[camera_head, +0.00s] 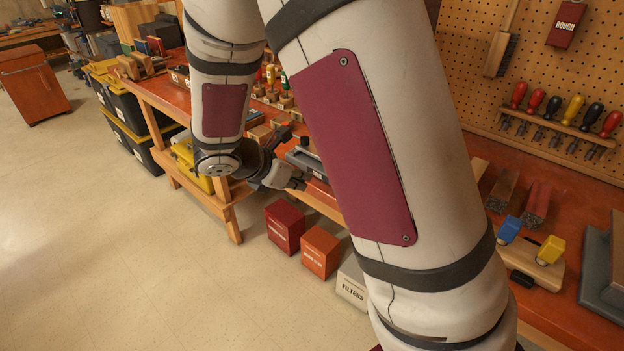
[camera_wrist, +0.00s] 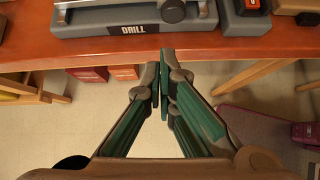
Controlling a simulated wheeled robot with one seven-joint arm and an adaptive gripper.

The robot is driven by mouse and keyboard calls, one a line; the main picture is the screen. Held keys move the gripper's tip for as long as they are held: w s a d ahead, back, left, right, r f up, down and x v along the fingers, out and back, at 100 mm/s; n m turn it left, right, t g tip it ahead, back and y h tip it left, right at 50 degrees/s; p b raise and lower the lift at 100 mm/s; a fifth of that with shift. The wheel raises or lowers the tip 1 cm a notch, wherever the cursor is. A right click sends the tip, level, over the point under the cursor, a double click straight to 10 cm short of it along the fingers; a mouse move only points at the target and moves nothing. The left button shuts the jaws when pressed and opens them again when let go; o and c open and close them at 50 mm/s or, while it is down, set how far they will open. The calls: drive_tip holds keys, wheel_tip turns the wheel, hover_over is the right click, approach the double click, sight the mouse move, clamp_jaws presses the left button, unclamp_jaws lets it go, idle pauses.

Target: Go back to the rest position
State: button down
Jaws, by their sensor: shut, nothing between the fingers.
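My gripper (camera_wrist: 162,85) is shut and empty in the wrist view, with its fingertips together just off the front edge of the red-topped workbench (camera_wrist: 270,47). The grey base labelled DRILL (camera_wrist: 190,22) lies on the bench beyond the fingertips. In the head view my gripper (camera_head: 294,184) is small and low beside the bench front, partly hidden by my own arm. My arm links cross the middle of the head view and hide much of the bench.
A dark red box (camera_head: 285,226), an orange box (camera_head: 320,252) and a FILTERS box (camera_head: 352,282) stand on the floor by the bench. Black bins with yellow lids (camera_head: 130,130) stand at left. Screwdrivers (camera_head: 553,110) hang on the pegboard (camera_head: 465,60).

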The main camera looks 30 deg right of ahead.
drive_tip(key=v, duration=0.7)
drive_tip(key=s+d+r+m+g+y, duration=0.15)
drive_tip(key=s+r+m+y, duration=0.25)
drive_tip(key=s+r+m, duration=0.5)
drive_tip(key=s+a+r+m+t+y, duration=0.1)
drive_tip(key=s+a+m+y, duration=0.1)
drive_tip(key=s+m, duration=0.4)
drive_tip(key=s+a+r+m+t+y, duration=0.1)
drive_tip(key=s+a+m+t+y, duration=0.1)
drive_tip(key=s+m, duration=0.4)
drive_tip(key=shift+s+a+y, duration=0.4)
drive_tip(key=shift+s+y, duration=0.1)
drive_tip(key=shift+s, duration=0.75)
